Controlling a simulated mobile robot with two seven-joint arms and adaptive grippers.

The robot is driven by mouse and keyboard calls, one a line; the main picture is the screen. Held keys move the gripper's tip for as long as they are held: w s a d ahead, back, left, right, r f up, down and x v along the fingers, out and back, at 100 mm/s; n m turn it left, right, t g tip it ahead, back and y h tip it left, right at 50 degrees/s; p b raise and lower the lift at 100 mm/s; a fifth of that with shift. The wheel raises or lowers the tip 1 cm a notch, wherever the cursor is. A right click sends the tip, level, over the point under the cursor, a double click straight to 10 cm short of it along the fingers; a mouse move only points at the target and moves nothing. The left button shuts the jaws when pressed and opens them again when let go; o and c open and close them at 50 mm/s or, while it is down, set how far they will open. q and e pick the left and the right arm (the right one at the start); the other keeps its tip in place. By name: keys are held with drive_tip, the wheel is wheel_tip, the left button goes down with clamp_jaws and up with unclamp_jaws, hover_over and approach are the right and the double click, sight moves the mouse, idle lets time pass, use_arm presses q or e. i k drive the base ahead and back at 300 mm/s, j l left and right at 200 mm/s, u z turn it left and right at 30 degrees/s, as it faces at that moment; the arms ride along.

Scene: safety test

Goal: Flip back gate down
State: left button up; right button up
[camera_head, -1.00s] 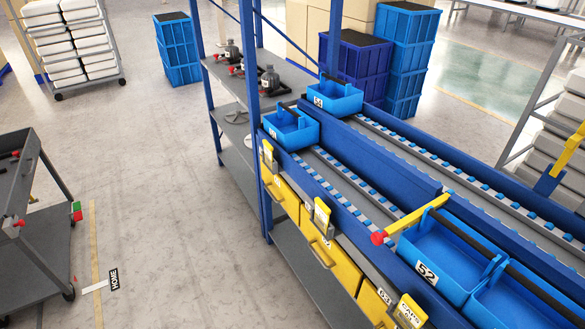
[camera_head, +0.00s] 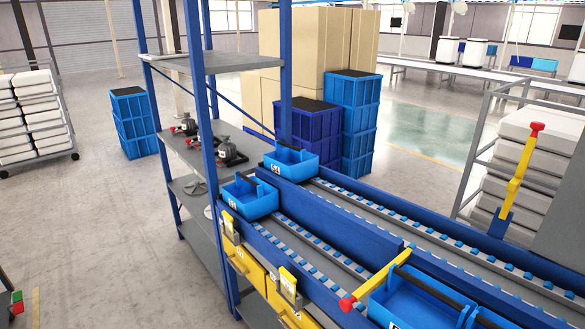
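A yellow gate arm (camera_head: 517,174) with a red tip stands raised, slightly tilted, on a blue bracket (camera_head: 500,220) at the far right side of the conveyor. A second yellow gate arm (camera_head: 380,278) with a red tip lies lowered across the near lane, just beside a blue tote (camera_head: 420,300). The far lane (camera_head: 400,220) has no lowered arm across it in view. Neither of my grippers shows in the head view.
Two blue totes (camera_head: 250,197) (camera_head: 290,162) with black handles sit at the far end of the lanes. A blue-framed shelf (camera_head: 200,155) stands beside them. A grey cart with white boxes (camera_head: 525,150) stands behind the raised arm. Floor at left is open.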

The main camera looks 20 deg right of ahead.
sight(513, 186)
drive_tip(key=l+z, duration=0.1)
drive_tip(key=z, duration=2.65)
drive_tip(key=j, duration=0.1)
